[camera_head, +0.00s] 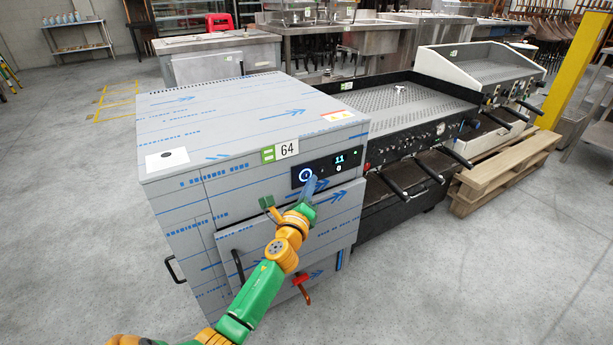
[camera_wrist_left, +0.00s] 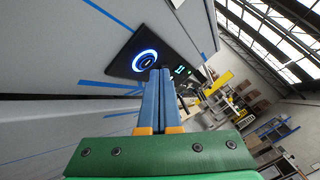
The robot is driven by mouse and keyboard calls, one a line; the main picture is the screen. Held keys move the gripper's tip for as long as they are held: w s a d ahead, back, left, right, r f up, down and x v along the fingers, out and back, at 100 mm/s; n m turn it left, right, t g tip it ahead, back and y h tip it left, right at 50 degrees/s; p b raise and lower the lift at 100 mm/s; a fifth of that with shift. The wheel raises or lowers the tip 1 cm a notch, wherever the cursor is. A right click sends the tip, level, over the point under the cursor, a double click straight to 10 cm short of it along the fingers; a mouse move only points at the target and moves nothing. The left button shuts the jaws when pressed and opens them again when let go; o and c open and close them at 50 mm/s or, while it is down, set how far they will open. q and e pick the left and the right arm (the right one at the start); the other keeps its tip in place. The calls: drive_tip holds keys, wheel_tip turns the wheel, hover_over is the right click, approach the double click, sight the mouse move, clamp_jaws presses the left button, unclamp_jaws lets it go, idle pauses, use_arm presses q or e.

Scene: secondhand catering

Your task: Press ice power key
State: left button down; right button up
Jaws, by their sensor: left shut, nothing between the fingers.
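The ice machine (camera_head: 200,140) is a grey box wrapped in film with blue print and a tag reading 64. Its black control panel (camera_head: 325,168) is on the upper front. The round power key (camera_head: 306,175) glows with a blue-white ring on the panel's left side; it also shows in the left wrist view (camera_wrist_left: 145,60). My left gripper (camera_head: 310,184) is shut and empty, its blue fingertips just below and beside the key. In the left wrist view the fingertips (camera_wrist_left: 159,72) are close to the ring's lower right edge; I cannot tell whether they touch the panel. My right gripper is not in view.
Grey floor is open at the left and lower right.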

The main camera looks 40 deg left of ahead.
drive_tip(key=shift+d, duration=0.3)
use_arm(q)
drive_tip(key=shift+a, duration=0.15)
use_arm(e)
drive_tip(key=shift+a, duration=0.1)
use_arm(q)
drive_tip(key=shift+w+a, duration=0.15)
drive_tip(key=shift+a, duration=0.15)
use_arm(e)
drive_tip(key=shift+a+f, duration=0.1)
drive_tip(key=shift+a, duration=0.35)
use_arm(q)
drive_tip(key=shift+a, duration=0.1)
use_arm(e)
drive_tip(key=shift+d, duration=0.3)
use_arm(q)
drive_tip(key=shift+s+d, duration=0.2)
drive_tip(key=shift+d, duration=0.35)
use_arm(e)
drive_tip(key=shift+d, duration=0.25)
